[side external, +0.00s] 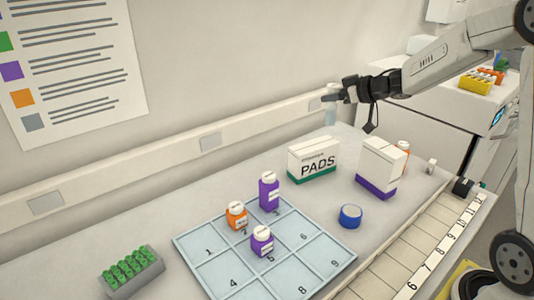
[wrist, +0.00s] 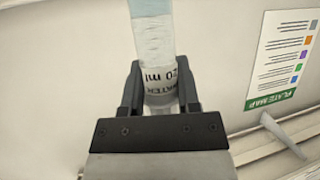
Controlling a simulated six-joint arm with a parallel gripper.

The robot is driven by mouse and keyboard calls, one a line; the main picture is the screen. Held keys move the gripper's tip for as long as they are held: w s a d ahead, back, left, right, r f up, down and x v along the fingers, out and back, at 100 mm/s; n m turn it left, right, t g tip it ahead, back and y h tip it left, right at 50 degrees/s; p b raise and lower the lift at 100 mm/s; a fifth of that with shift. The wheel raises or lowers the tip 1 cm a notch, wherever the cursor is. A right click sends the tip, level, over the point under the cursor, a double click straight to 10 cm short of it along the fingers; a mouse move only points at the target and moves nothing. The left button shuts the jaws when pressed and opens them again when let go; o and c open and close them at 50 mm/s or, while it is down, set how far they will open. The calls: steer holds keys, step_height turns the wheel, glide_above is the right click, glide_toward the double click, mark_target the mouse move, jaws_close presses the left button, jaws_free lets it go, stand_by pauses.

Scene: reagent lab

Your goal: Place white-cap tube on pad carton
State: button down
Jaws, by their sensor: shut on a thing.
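My gripper (side external: 332,98) is shut on a clear tube in the side external view, held up in the air near the back wall. The tube (side external: 331,117) hangs below the fingers, pale and translucent. In the wrist view my gripper (wrist: 160,92) has its fingers on both sides of the tube (wrist: 152,40), which carries printed writing with "ml". Its cap cannot be made out. The pad carton (side external: 314,160), white with a green base band and "PADS" on it, stands on the bench below the tube. The carton's top looks bare.
A white and purple carton (side external: 380,167) stands right of the pad carton, with an orange bottle (side external: 402,149) behind it. A blue lid (side external: 350,216) lies in front. A numbered grid tray (side external: 215,270) holds purple and orange bottles. A green-capped tube rack (side external: 133,285) is at front left.

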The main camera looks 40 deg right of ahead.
steer(key=w+d+f, duration=0.1)
steer(key=w+f, duration=0.4)
steer(key=shift+w+d+f, duration=0.15)
steer(key=shift+w+f, duration=0.05)
steer(key=shift+f, duration=0.15)
steer(key=shift+w+f, duration=0.15)
steer(key=shift+f, duration=0.8)
steer(key=shift+w+f, duration=0.1)
steer(key=shift+f, duration=0.8)
steer(key=shift+f, duration=0.2)
steer(key=shift+c, duration=1.6)
jaws_free()
steer(key=shift+r, duration=0.2)
